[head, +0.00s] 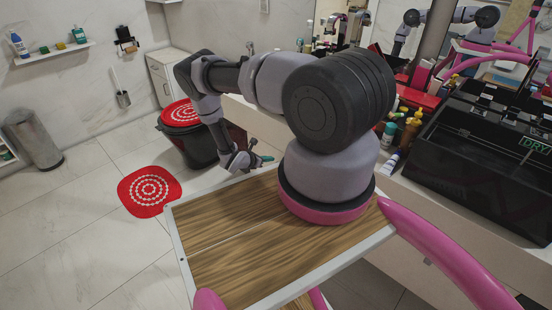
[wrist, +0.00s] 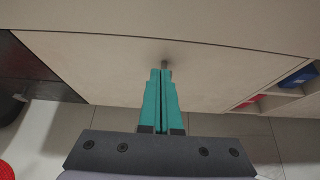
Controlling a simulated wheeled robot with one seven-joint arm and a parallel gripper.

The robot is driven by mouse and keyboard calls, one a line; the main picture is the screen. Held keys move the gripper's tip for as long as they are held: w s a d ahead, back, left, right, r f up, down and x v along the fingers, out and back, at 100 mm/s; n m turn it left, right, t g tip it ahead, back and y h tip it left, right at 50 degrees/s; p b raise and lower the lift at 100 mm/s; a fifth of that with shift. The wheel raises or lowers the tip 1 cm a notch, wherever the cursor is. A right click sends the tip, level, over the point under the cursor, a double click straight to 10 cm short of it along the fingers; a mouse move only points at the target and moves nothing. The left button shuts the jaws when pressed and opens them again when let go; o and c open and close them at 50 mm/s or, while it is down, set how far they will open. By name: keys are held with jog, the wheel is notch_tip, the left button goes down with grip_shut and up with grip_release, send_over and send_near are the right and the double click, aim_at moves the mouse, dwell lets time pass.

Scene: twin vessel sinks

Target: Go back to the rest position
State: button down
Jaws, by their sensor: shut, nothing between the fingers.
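My gripper (wrist: 160,100) shows in the wrist view with its two teal fingers pressed together and nothing between them. The fingers point at a pale cabinet front (wrist: 100,70), and a small grey knob (wrist: 166,65) appears just past the fingertips. I cannot tell whether the fingertips touch the knob. In the head view my gripper (head: 266,159) hangs low beyond my base's wooden top, beside the black bin. My arm is bent over and reaches down and away.
A black bin (head: 190,147) with a red patterned lid stands close to my gripper. A red mat (head: 149,190) lies on the floor. The counter (head: 410,190) on the right holds several bottles and a black box (head: 480,150). Tiled floor on the left is open.

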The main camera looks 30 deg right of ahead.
jog(key=v, duration=0.7)
jog(key=a+r+m+g+y, duration=0.2)
jog(key=r+m, duration=0.5)
jog(key=r, duration=1.3)
jog(key=a+r+m+g+y, duration=0.25)
jog(key=r+m, duration=0.55)
jog(key=r, duration=1.2)
jog(key=s+a+r+m+t+y, duration=0.1)
jog(key=s+r+m+t+y, duration=0.15)
jog(key=s+r, duration=0.5)
jog(key=s+a+r+m+t+y, duration=0.1)
jog(key=s+a+r+m+y, duration=0.2)
jog(key=r, duration=0.7)
jog(key=s+a+r+m+t+y, duration=0.1)
jog(key=s+a+r+m+t, duration=0.1)
jog(key=s+r, duration=0.3)
jog(key=s+a+r+m+t+y, duration=0.2)
jog(key=s+r, duration=0.3)
jog(key=s, duration=0.5)
jog(key=shift+s+a+r+m+t, duration=0.3)
jog(key=shift+s+a+m, duration=0.1)
jog(key=shift+a+m, duration=0.15)
